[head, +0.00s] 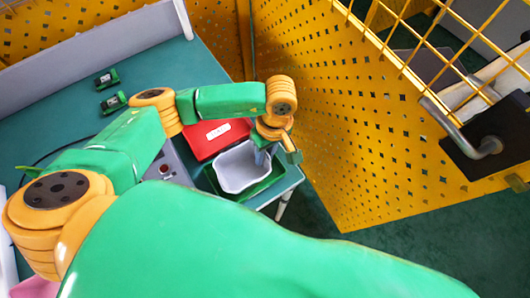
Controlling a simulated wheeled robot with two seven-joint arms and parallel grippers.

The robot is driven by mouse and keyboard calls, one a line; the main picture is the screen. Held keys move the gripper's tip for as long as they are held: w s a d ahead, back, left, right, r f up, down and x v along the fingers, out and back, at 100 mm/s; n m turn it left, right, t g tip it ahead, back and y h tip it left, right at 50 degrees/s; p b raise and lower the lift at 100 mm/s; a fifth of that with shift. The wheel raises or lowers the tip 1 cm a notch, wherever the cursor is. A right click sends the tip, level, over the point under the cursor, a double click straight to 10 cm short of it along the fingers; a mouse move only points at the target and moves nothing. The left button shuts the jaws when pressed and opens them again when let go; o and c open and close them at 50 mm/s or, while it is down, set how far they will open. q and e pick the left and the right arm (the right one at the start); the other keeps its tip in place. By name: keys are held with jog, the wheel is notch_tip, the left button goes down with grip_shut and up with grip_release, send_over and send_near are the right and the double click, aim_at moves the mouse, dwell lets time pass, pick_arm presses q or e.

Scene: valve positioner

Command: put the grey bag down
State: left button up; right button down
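My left gripper (276,150) hangs at the end of the green and yellow arm, over the right edge of a light grey open-topped container (238,182). A small blue-grey piece (259,156) shows below the wrist, at the container's right rim. I cannot tell whether it is the grey bag or part of the gripper. No other thing in view is clearly a grey bag. The fingers are small and partly hidden, so I cannot tell their opening or whether they touch the container. My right gripper is not in view.
A green tray (268,184) surrounds the grey container at the table's corner. A red case (222,137) lies behind it. Two small green parts (112,102) lie on the teal table (165,72). A yellow perforated panel (345,120) stands close to the right.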

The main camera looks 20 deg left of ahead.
pick_arm(q)
jog(key=shift+r, duration=0.2)
jog(key=shift+w+r, duration=0.1)
jog(key=shift+r, duration=0.15)
notch_tip(320, 180, up, 11)
jog(key=w+d+b, duration=0.1)
jog(key=shift+r+b, duration=0.15)
jog(key=shift+b, duration=0.2)
